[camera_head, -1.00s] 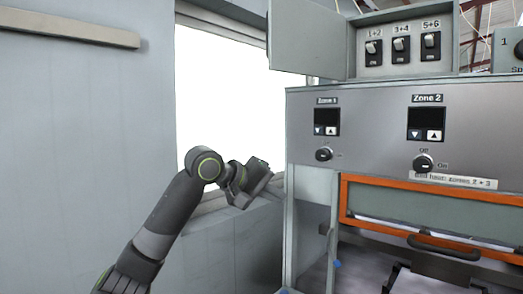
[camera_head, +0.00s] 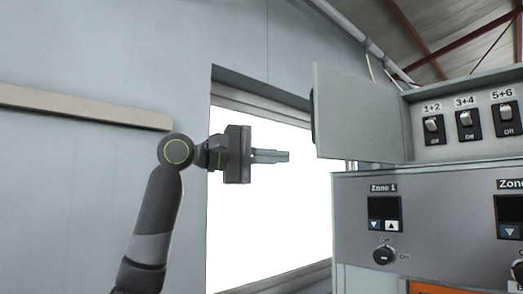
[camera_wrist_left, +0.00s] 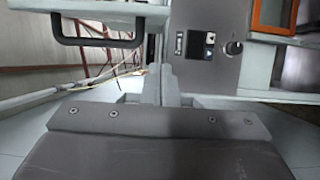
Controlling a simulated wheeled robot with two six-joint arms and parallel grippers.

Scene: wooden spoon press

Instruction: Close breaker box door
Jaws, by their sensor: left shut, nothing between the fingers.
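The breaker box door (camera_head: 357,112) is a grey panel standing open, swung out to the left of the breaker box (camera_head: 455,150). A dark handle (camera_head: 313,115) shows at its left edge; in the left wrist view the handle (camera_wrist_left: 85,38) is a black bar at the upper left. The box's open front shows breaker switches labelled 1+2, 3+4 and 5+6. My left gripper (camera_head: 286,156) is shut and empty, pointing right, left of the door near the height of its lower edge, with a gap visible. Its fingers (camera_wrist_left: 152,88) also show in the left wrist view. My right gripper is not in view.
Below the box is the grey control panel (camera_head: 440,225) with Zone 1 and Zone 2 displays and knobs. A bright window (camera_head: 265,220) lies behind my left gripper. A beige rail (camera_head: 80,107) runs along the left wall. Free space surrounds the gripper.

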